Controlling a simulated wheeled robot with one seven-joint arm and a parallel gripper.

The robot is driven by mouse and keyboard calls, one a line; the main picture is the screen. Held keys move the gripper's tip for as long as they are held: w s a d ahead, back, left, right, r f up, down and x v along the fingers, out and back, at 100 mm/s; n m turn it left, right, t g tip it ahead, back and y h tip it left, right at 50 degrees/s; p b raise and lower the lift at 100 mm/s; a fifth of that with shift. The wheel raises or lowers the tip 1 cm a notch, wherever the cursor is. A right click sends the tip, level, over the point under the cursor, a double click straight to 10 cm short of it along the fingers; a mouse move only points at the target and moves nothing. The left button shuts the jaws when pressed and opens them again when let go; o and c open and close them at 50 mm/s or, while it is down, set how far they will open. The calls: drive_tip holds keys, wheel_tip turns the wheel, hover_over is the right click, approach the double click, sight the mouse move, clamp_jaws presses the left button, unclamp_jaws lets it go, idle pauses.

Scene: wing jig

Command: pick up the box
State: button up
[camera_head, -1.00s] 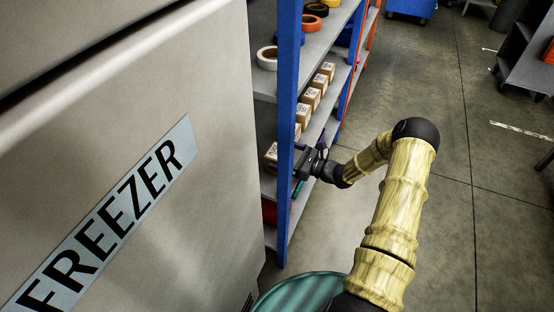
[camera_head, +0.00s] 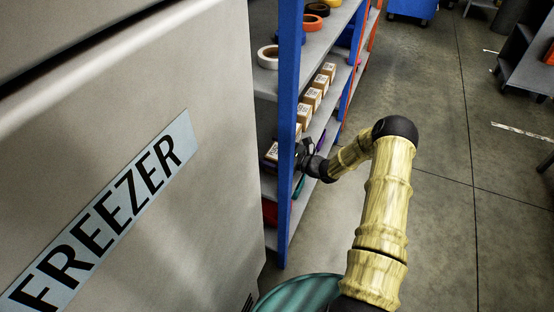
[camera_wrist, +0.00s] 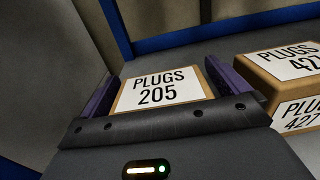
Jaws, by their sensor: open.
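Contact between fingers and box cannot be told. In the head view, my gripper (camera_head: 299,156) reaches into the shelf behind the blue post, which hides part of it. The nearest labelled box there (camera_head: 271,152) appears to be the same one.
A "PLUGS 427" box (camera_wrist: 285,70) sits close to the right of my gripper. More boxes (camera_head: 313,97) line the shelf. The blue post (camera_head: 288,110) stands in front, and the freezer (camera_head: 215,215) is at left. Tape rolls (camera_head: 268,57) lie above.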

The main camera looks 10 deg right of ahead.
drive_tip(key=c, duration=1.1)
drive_tip(key=shift+w+r, duration=0.1)
drive_tip(key=shift+d+r, duration=0.1)
drive_tip(key=shift+r, duration=0.4)
wheel_tip(320, 180, up, 3)
drive_tip(key=shift+f+p, duration=0.2)
drive_tip(key=shift+p, duration=0.25)
drive_tip(key=p+v, duration=0.1)
drive_tip(key=v, duration=1.7)
drive_tip(key=shift+f, duration=0.15)
